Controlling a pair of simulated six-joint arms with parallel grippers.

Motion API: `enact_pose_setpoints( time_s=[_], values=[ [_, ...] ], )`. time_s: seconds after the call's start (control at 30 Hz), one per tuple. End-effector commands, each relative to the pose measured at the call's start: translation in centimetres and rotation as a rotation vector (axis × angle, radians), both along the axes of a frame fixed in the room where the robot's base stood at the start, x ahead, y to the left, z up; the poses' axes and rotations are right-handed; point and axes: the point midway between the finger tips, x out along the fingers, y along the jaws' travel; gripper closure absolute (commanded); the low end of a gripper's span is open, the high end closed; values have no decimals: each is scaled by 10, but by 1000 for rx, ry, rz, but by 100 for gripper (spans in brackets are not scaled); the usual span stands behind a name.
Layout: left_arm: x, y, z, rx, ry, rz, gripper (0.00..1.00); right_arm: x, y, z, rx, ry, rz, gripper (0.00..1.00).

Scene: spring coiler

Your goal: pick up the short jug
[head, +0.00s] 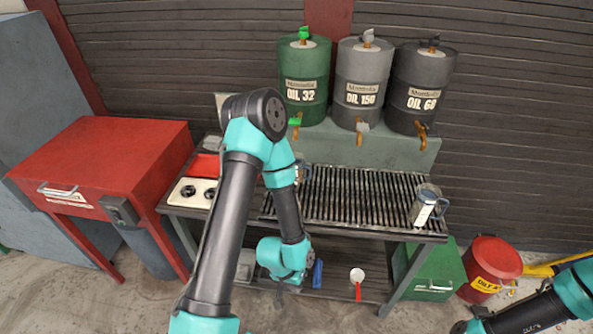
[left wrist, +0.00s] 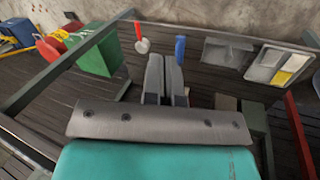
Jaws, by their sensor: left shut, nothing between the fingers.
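A metal jug (head: 424,206) with a blue-grey handle and a pale label stands upright at the right end of the slatted grate. Another jug (head: 303,170) shows only in part behind my left arm, on the grate's left side; I cannot tell its height. My left gripper is low at the bench's lower shelf, mostly hidden in the head view by its own wrist. In the left wrist view its fingers (left wrist: 165,62) are together and empty, away from both jugs. My right arm enters at the bottom right; its gripper is out of frame.
Green, grey and dark oil drums (head: 304,80) stand behind the grate (head: 350,195). A blue-handled tool (head: 317,273) and a red-handled scoop (head: 357,283) lie on the lower shelf. A red cabinet (head: 105,160) is left; a green box (head: 440,275) and red can (head: 490,268) are right.

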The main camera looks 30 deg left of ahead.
Motion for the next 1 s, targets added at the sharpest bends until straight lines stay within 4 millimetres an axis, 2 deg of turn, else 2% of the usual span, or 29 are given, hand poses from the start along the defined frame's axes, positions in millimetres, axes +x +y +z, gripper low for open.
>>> enact_pose_setpoints(
  time_s=[0.07, 0.77, 1.0],
  values=[
    [0, 0, 0, 0, 0, 0, 95, 0, 0, 0, 0, 0, 0, 57],
    [0, 0, 0, 0, 0, 0, 28, 0, 0, 0, 0, 0, 0, 57],
    [0, 0, 0, 0, 0, 1, 27, 0, 0, 0, 0, 0, 0, 57]
  ],
)
